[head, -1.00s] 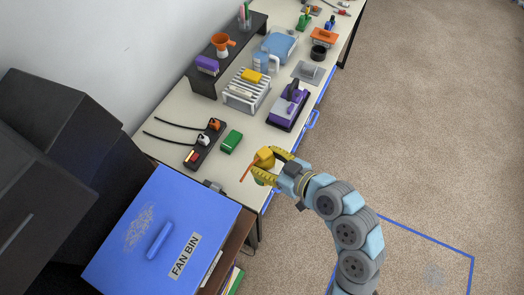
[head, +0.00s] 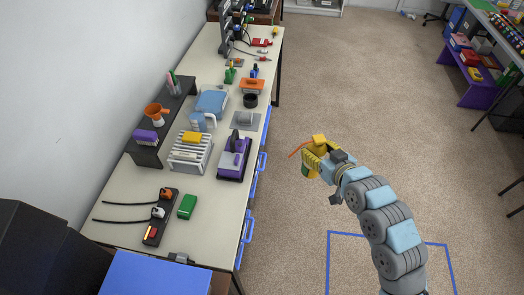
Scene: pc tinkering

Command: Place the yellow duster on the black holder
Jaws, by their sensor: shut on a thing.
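My gripper (head: 313,160) is shut on the yellow duster (head: 319,140), which has a thin orange-red nozzle pointing left. The gripper hides part of the duster's body. It is held in the air, over the floor in the picture, right of the table's front edge. A small round black holder (head: 250,100) stands on the table, further back and to the left of my gripper, apart from it. Its top looks empty.
The long table (head: 110,200) carries a purple tool (head: 234,158), a grey rack (head: 190,150), a blue-lidded box (head: 212,102), an orange-topped item (head: 252,85) and a green box (head: 187,206). Blue drawer handles (head: 247,226) stick out in front.

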